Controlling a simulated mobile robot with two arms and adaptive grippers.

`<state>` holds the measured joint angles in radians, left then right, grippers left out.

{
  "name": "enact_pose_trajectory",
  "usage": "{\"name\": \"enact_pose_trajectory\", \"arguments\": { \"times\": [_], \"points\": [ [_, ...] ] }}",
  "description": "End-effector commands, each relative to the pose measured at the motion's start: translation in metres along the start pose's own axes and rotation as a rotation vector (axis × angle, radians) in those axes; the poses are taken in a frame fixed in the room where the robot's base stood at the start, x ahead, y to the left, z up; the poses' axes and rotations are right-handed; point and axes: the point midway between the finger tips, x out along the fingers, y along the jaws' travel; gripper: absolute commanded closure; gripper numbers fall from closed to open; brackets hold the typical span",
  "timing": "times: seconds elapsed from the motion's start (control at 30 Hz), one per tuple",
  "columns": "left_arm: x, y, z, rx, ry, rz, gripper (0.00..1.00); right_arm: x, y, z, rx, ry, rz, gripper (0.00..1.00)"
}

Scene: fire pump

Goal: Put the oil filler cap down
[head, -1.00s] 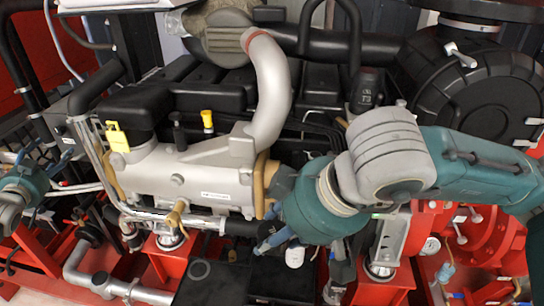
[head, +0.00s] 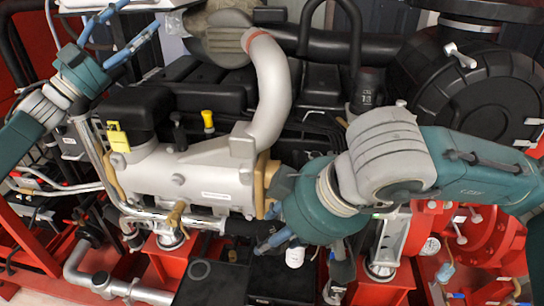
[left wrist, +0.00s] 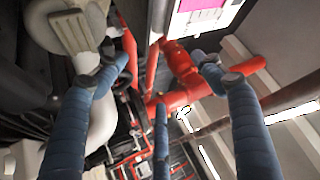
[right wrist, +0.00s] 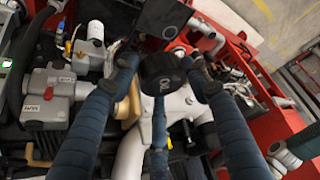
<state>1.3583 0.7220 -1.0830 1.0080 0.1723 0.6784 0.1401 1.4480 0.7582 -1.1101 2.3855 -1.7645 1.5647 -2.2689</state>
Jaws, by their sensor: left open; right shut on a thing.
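The oil filler cap (right wrist: 163,72) is a round black cap with a pale mark on its face, seen in the right wrist view. My right gripper (right wrist: 160,82) is shut on it, with blue fingers around its sides. In the head view my right gripper (head: 268,240) is at the lower middle, in front of the engine and above a black block; the cap is largely hidden there. My left gripper (head: 138,42) is open and empty, raised at the upper left of the head view. Its spread fingers (left wrist: 150,75) also show in the left wrist view with nothing between them.
The silver engine housing (head: 175,180) with a yellow tag (head: 117,138) stands left of my right gripper. A flat black block (head: 212,283) and a white cylinder (head: 294,257) are low in front. Red frame beams (head: 165,262) and pipes (head: 78,265) surround the lower area.

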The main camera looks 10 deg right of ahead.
Motion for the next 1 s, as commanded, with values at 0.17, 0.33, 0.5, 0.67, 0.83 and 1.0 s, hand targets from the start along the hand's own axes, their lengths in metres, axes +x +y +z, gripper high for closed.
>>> {"name": "enact_pose_trajectory", "arguments": {
  "times": [0.17, 0.33, 0.5, 0.67, 0.83, 1.0],
  "points": [
    [0.05, 0.048, -0.086, -0.089, 0.224, 0.171, 0.32, 0.0, 0.0, 0.0, 0.0, 0.0, 0.0, 0.97],
    [0.074, 0.103, -0.169, -0.168, 0.405, 0.409, 0.32, 0.0, 0.0, 0.0, 0.0, 0.0, 0.0, 0.97],
    [0.074, 0.169, -0.246, -0.235, 0.53, 0.744, 0.32, 0.0, 0.0, 0.0, 0.0, 0.001, 0.0, 0.97],
    [0.045, 0.237, -0.306, -0.255, 0.532, 1.193, 0.32, 0.0, 0.0, 0.0, 0.0, 0.0, 0.0, 0.97],
    [-0.01, 0.286, -0.325, -0.183, 0.267, 1.721, 0.32, 0.0, 0.0, 0.0, 0.0, 0.0, 0.0, 0.97],
    [-0.049, 0.289, -0.313, -0.05, -0.125, 2.03, 0.32, 0.0, 0.0, 0.0, 0.0, 0.0, 0.0, 0.97]
  ]
}}
